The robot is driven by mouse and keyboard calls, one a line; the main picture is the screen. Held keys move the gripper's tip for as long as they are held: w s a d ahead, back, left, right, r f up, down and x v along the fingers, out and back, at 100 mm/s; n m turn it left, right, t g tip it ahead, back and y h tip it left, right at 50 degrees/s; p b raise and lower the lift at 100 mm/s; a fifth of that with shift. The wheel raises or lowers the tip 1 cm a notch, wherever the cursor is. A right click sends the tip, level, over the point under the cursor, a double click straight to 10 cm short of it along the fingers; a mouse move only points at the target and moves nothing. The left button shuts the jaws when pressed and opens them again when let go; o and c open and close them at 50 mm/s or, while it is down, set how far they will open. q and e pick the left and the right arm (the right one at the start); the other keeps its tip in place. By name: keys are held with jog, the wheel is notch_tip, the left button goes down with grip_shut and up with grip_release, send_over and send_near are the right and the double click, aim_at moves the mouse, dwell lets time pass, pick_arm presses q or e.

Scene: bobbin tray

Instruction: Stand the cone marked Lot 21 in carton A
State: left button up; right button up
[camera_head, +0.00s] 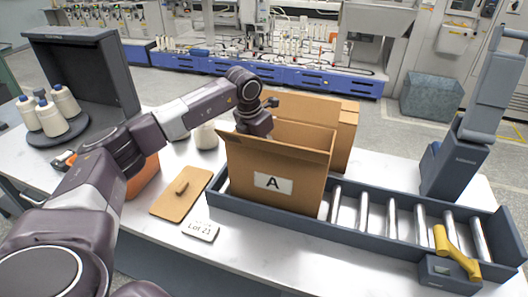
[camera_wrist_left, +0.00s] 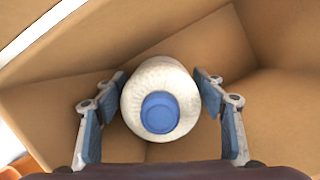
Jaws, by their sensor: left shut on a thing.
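My left gripper (camera_wrist_left: 160,100) is shut on a white cone (camera_wrist_left: 138,88) with a blue top (camera_wrist_left: 160,112). The wrist view shows the cone between the two fingers, with brown carton walls around it. In the head view my left arm reaches over carton A (camera_head: 235,170), and its wrist is at the carton's open top. The cone and fingertips are hidden there behind the front wall. I cannot tell whether the cone touches the carton floor. A "Lot 21" card (camera_head: 200,231) lies on the table in front of the carton. No mark shows on the held cone.
Carton A stands at the left end of a roller conveyor (camera_head: 395,252), with another carton (camera_head: 343,145) behind it. A brown board with a knob (camera_head: 165,207), an orange box (camera_head: 143,180) and a pale cone (camera_head: 207,137) are nearby. Several cones (camera_head: 50,118) stand at the left.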

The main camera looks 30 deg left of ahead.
pick_arm(q)
jog(key=shift+f, duration=0.2)
pick_arm(e)
jog(key=shift+f, duration=0.15)
pick_arm(q)
jog(key=o, duration=1.5)
jog(key=shift+o, duration=0.2)
pick_arm(e)
jog(key=shift+d, duration=0.2)
pick_arm(q)
jog(key=shift+r, duration=0.1)
pick_arm(e)
jog(key=shift+d, duration=0.1)
